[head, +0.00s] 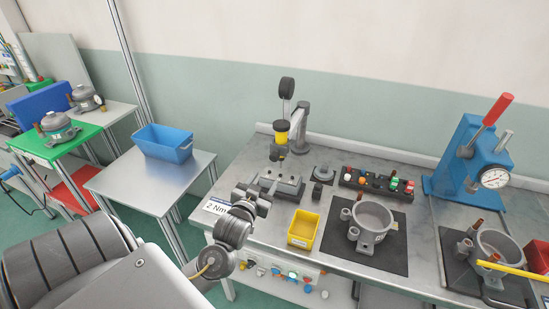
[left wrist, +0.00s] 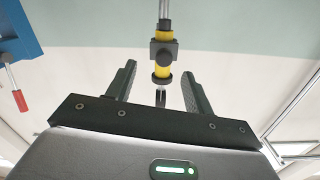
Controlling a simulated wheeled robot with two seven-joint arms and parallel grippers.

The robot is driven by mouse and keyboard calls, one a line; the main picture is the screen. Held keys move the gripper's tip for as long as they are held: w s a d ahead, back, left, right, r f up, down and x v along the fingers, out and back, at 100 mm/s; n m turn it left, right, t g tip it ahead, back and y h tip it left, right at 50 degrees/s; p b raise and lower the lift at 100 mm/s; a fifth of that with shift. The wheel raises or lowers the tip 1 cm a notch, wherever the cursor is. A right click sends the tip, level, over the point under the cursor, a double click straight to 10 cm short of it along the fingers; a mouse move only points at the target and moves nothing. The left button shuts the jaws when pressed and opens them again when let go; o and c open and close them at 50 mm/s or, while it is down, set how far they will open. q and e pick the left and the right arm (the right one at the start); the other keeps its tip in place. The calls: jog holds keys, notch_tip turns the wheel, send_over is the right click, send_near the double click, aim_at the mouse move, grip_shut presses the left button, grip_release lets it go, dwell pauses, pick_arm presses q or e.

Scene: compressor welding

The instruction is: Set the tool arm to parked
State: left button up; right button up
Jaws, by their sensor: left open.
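The tool arm (head: 300,122) is a grey post with a bracket at the back left of the bench. A yellow and black tool (head: 281,133) hangs from it, below a black reel. In the left wrist view the yellow tool (left wrist: 162,70) appears between my two open fingers, farther off and not touching them. My left gripper (head: 262,194) is open and empty over the bench's left front, in front of and below the tool. It also shows in the left wrist view (left wrist: 160,88). My right gripper is not in view.
A small yellow bin (head: 303,229) and a grey compressor housing (head: 371,222) on a dark mat stand right of my gripper. A blue press (head: 469,155) stands at the right. A blue crate (head: 163,142) sits on the left side table. A "2 Nm" label (head: 216,207) is at the bench edge.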

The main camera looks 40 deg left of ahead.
aim_at(273, 159)
pick_arm(q)
jog(key=p+x, duration=0.1)
jog(key=x, duration=0.2)
jog(key=r+p+x, duration=0.1)
jog(key=x, duration=0.2)
jog(key=p+x, duration=0.1)
jog(key=x, duration=0.3)
jog(key=shift+s+a+r, duration=0.15)
jog(key=shift+a+r, duration=0.25)
jog(key=shift+w+a, duration=0.2)
jog(key=shift+w, duration=0.4)
jog(key=shift+w+f, duration=0.1)
jog(key=shift+f, duration=0.05)
grip_shut()
